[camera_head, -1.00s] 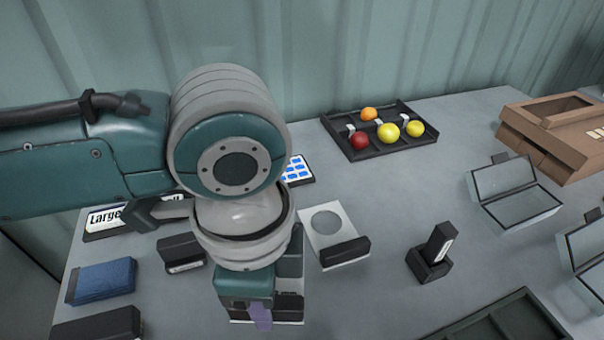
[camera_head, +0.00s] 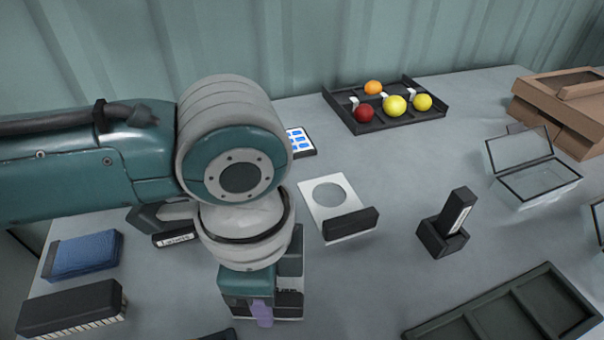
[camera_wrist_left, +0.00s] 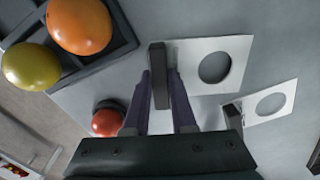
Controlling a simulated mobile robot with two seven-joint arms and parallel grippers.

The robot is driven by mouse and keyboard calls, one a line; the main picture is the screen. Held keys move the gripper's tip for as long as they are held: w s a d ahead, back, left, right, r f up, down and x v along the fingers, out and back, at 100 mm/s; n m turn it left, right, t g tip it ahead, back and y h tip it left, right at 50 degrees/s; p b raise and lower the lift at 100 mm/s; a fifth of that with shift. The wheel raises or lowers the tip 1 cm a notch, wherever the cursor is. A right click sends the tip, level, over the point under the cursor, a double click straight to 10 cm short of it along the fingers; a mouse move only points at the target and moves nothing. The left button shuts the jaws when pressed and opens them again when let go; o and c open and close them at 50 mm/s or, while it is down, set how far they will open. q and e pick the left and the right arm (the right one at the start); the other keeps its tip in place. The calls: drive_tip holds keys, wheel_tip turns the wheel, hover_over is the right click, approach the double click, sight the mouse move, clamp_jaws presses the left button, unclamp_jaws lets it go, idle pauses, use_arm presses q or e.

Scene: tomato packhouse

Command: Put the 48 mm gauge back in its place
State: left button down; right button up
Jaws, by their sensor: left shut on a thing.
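My left gripper (camera_head: 262,312) points down near the front of the table in the head view. In the left wrist view its fingers (camera_wrist_left: 160,88) are shut on the black handle of a white plate gauge (camera_wrist_left: 186,60) with a round hole. In the head view this gauge is mostly hidden by my gripper and wrist. A second white gauge (camera_head: 318,192) with a round hole and black handle lies to the right, apart from the gripper; a similar gauge also shows in the left wrist view (camera_wrist_left: 288,90). I cannot read the gauge sizes. My right gripper is not in view.
A dark tray (camera_head: 350,122) with several tomatoes stands at the back. A black stand (camera_head: 434,240) holds an upright labelled block. Clear boxes (camera_head: 540,180), a cardboard box (camera_head: 565,115) and a compartment tray (camera_head: 500,318) are right. A blue pack (camera_head: 84,254) and brush (camera_head: 70,307) are left.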

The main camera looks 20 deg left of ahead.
use_arm(q)
drive_tip(key=shift+f, duration=0.4)
idle(0.4)
drive_tip(key=c, duration=0.7)
unclamp_jaws()
drive_tip(key=shift+c, duration=1.4)
drive_tip(key=shift+r, duration=0.1)
wheel_tip(320, 180, up, 7)
drive_tip(key=p, duration=0.8)
